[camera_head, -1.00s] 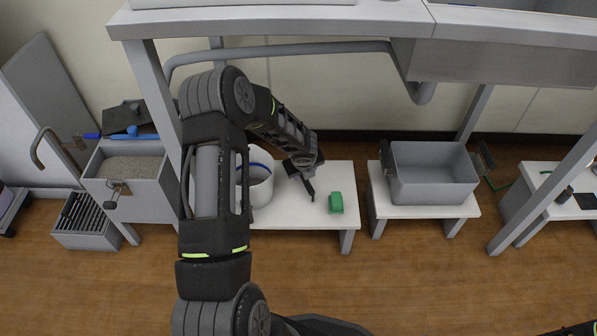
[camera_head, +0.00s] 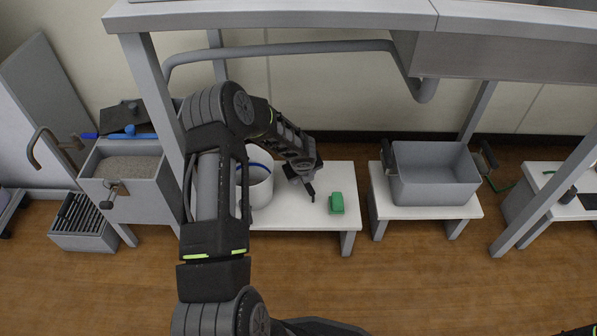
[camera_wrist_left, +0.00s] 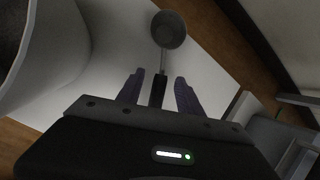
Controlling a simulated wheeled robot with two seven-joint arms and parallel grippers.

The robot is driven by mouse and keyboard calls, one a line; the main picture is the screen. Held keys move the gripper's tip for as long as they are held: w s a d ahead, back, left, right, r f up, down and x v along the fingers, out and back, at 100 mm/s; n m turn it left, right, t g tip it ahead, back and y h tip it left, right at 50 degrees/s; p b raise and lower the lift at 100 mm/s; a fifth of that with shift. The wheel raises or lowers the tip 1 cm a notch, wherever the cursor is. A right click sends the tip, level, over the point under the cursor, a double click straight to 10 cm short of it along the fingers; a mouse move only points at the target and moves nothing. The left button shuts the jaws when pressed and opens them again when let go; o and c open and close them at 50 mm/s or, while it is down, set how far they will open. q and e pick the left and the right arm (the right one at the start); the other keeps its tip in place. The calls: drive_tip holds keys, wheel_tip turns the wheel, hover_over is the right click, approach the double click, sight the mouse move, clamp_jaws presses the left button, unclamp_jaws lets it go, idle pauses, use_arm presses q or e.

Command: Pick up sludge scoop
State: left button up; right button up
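The sludge scoop (camera_wrist_left: 169,30) shows in the left wrist view with a round, grey, shallow bowl and a dark handle (camera_wrist_left: 157,90). It lies over a white surface, with the bowl pointing away from my left gripper. My left gripper (camera_wrist_left: 158,92) is open, with its two purple-grey fingers on either side of the handle's end and gaps visible on both sides. In the head view, the left gripper (camera_head: 310,190) points down at the white low table (camera_head: 300,217), and the scoop is hidden behind it.
A white bucket (camera_head: 260,188) stands close left of the gripper, and a green block (camera_head: 336,203) lies to its right. A grey bin (camera_head: 432,182) is on another stand further right. A grey frame post (camera_head: 155,85) and pipe (camera_head: 290,49) are near my arm.

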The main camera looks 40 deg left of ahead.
use_arm(q)
clamp_jaws()
idle(0.3)
idle(0.3)
wheel_tip(320, 180, up, 9)
drive_tip(key=p, duration=0.4)
drive_tip(key=shift+f+p, duration=0.1)
drive_tip(key=shift+p, duration=0.3)
drive_tip(key=shift+r, duration=0.6)
drive_tip(key=shift+f, duration=0.1)
